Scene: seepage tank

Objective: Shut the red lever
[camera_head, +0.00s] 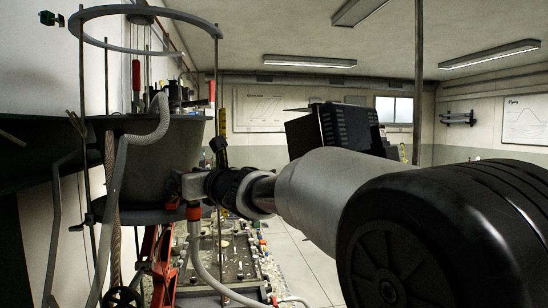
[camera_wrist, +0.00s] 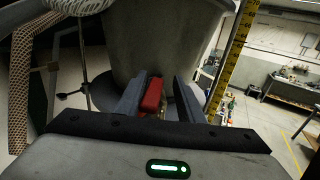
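A red lever (camera_wrist: 152,95) shows in the wrist view in front of the grey tank (camera_wrist: 160,40). My gripper (camera_wrist: 159,80) is open, with one finger on each side of the lever. The left finger is close beside the lever; I cannot tell whether they touch. A gap shows between the lever and the right finger. In the head view my arm reaches left toward the tank (camera_head: 165,155). A red part (camera_head: 194,211) shows below a grey fitting there; I cannot tell whether it is the same lever. My fingertips are not clear in that view.
A grey hose (camera_head: 120,180) runs down the tank's left side. A yellow ruler (camera_wrist: 232,55) stands upright right of the tank. Other red handles (camera_head: 136,75) show higher up. A cluttered low board (camera_head: 235,255) lies below my arm. Open floor (camera_head: 300,265) lies to its right.

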